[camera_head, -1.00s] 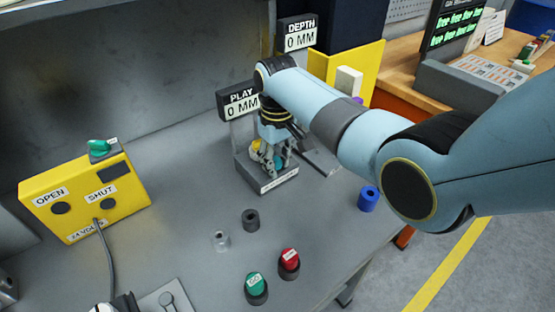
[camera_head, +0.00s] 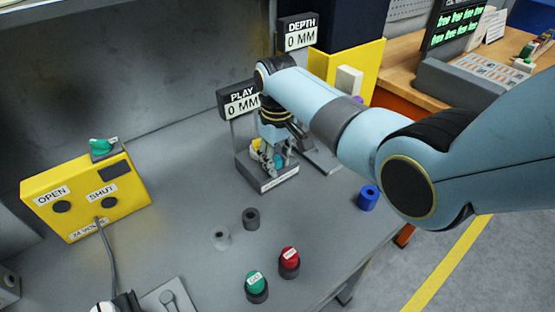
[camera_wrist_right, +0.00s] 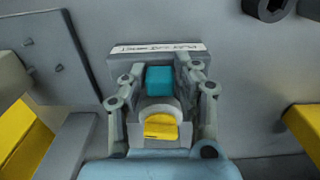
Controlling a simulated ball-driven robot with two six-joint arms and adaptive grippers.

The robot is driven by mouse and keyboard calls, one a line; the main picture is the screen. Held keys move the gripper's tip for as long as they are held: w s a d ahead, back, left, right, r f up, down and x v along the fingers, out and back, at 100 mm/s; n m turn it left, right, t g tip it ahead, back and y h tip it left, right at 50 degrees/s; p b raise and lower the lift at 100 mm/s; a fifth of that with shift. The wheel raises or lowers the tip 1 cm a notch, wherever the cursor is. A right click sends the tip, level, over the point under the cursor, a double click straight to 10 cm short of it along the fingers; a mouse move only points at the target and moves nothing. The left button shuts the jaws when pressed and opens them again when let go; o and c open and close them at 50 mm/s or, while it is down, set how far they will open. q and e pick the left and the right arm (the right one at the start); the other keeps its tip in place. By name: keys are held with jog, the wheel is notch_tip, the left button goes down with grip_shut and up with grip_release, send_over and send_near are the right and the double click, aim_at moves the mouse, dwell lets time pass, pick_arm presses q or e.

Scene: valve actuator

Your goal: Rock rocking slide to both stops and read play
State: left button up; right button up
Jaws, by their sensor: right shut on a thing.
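My right gripper (camera_head: 270,160) is low over the play fixture, shut on a part there that I take to be the rocking slide. Its two grey fingers flank a teal block (camera_wrist_right: 160,79) in the right wrist view. A pale round piece (camera_wrist_right: 158,113) and a yellow piece (camera_wrist_right: 161,127) lie between the fingers, nearer the palm. The dark fixture base (camera_head: 274,183) has a white label on its front. The PLAY display (camera_head: 240,101) behind it reads 0 MM. The fingers partly hide the slide, so its tilt is unclear.
The DEPTH display (camera_head: 299,34) reads 0 MM. A yellow OPEN/SHUT box (camera_head: 87,197) stands left. Green (camera_head: 256,284) and red (camera_head: 289,258) buttons, a dark ring (camera_head: 251,218), a clear ring (camera_head: 220,237) and a blue ring (camera_head: 368,197) are on the bench. Bench between box and fixture is clear.

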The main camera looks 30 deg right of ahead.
jog(key=shift+p, duration=0.3)
dwell(0.4)
jog(key=shift+w+d, duration=0.1)
jog(key=shift+d, duration=0.25)
dwell(1.5)
jog(key=shift+a+p, duration=0.2)
jog(key=shift+p, duration=0.55)
dwell(0.5)
jog(key=o, duration=1.1)
notch_tip(320, 180, up, 12)
jog(key=shift+r, duration=0.1)
